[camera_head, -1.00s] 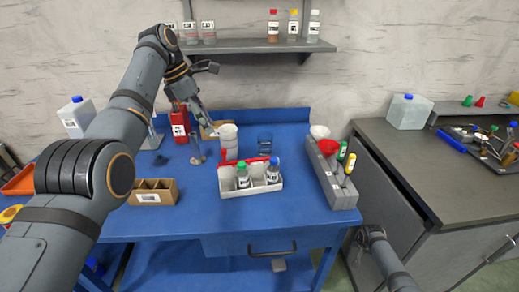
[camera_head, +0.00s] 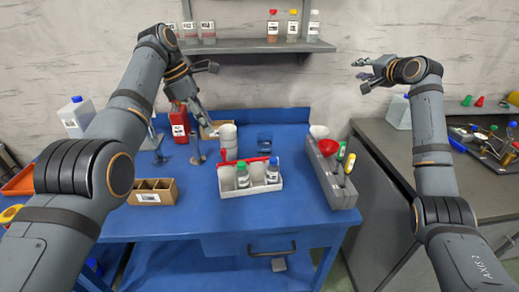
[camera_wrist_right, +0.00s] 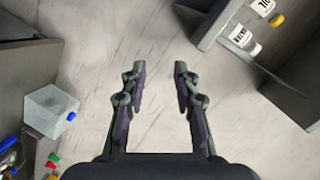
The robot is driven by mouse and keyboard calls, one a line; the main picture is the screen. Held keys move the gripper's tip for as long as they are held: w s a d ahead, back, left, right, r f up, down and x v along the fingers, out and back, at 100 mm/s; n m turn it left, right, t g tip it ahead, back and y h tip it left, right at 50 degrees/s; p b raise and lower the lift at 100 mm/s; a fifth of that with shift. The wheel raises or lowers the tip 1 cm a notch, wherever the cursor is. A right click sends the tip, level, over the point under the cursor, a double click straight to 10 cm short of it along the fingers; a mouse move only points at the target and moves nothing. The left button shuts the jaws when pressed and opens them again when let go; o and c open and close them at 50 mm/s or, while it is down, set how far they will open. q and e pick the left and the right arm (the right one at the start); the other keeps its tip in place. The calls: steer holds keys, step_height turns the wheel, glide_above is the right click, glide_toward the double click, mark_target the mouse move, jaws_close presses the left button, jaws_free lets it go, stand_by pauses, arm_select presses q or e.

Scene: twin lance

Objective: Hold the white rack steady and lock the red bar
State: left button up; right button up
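The white rack (camera_head: 252,191) stands on the blue bench, holding a green-capped bottle (camera_head: 242,178) and a blue-capped bottle (camera_head: 272,174). The red bar (camera_head: 245,161) lies along the rack's far side; whether it is locked cannot be told. My left gripper (camera_head: 207,126) points down behind and left of the rack, apart from it, near the white cups; its finger gap is unclear. My right gripper (camera_head: 362,77) is raised high, right of and well above the rack. In the right wrist view it (camera_wrist_right: 160,72) is open and empty, facing the wall.
White cups (camera_head: 228,138) and a blue cup (camera_head: 265,141) stand behind the rack. A grey holder (camera_head: 338,190) with a red funnel (camera_head: 328,146) is on the right. A brown box (camera_head: 153,192) is on the left. The wall shelf (camera_head: 250,46) hangs above; the bench front is clear.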

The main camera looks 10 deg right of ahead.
steer(key=w+a+r+n+y, duration=0.1)
steer(key=a+n, duration=0.2)
steer(key=a, duration=0.2)
steer(key=n+g+h, duration=0.2)
steer(key=n+g, duration=1.3)
steer(key=n, duration=1.1)
glide_above(259, 181)
steer(key=f, duration=2.1)
steer(key=shift+w+d+f, duration=0.2)
steer(key=shift+w+f, duration=0.15)
steer(key=shift+w, duration=0.05)
steer(key=shift+s+a+f+n, duration=0.15)
steer(key=shift+s+n, duration=0.1)
steer(key=shift+n, duration=0.15)
steer(key=shift+s+f, duration=0.1)
steer(key=shift+f, duration=0.35)
step_height(259, 181, down, 10)
steer(key=shift+r, duration=0.25)
